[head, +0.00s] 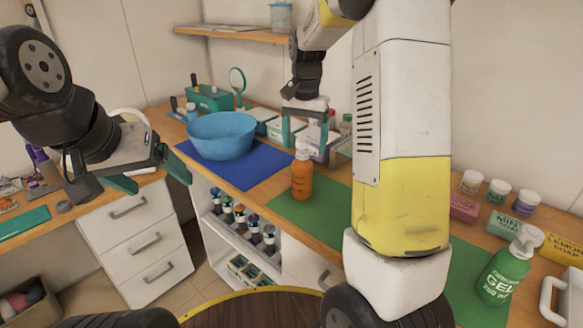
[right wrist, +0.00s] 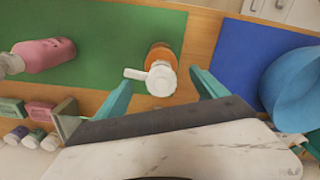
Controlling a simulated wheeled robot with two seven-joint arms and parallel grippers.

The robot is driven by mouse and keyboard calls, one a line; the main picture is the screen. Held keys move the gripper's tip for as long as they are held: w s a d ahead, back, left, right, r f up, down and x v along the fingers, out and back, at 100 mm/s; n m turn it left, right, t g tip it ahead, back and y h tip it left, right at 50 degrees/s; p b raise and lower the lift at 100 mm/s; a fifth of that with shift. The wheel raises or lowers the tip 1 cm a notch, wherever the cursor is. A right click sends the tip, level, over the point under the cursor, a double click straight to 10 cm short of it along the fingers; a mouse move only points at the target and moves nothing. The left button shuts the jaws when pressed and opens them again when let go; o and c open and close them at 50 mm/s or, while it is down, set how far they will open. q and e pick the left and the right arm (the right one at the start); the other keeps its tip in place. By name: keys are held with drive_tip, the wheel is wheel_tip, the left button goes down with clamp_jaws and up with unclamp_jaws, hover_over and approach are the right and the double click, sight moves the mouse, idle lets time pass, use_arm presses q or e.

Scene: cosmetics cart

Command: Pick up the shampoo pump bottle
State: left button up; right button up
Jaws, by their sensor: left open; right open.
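An orange bottle (head: 302,178) with a white pump stands upright at the edge of the green mat (head: 290,207) in the head view; its label is too small to read. My right gripper (head: 306,128) is open above it, pointing down. In the right wrist view the bottle's white pump head (right wrist: 160,78) sits between the open fingers (right wrist: 164,86), its nozzle pointing left; I see no finger touching it. My left gripper (head: 150,176) is open and empty over the left drawer unit, away from the bottle.
A blue bowl (head: 222,136) stands on a blue mat (head: 262,170) left of the bottle. A green gel pump bottle (head: 503,272) stands at the right. A pink bottle (right wrist: 46,55) shows in the right wrist view. Boxes and jars line the back. My right arm hides the mat's middle.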

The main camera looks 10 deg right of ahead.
sight(303, 151)
drive_tip(key=f, duration=0.4)
drive_tip(key=shift+s+a+f, duration=0.15)
drive_tip(key=shift+a+f, duration=0.1)
clamp_jaws()
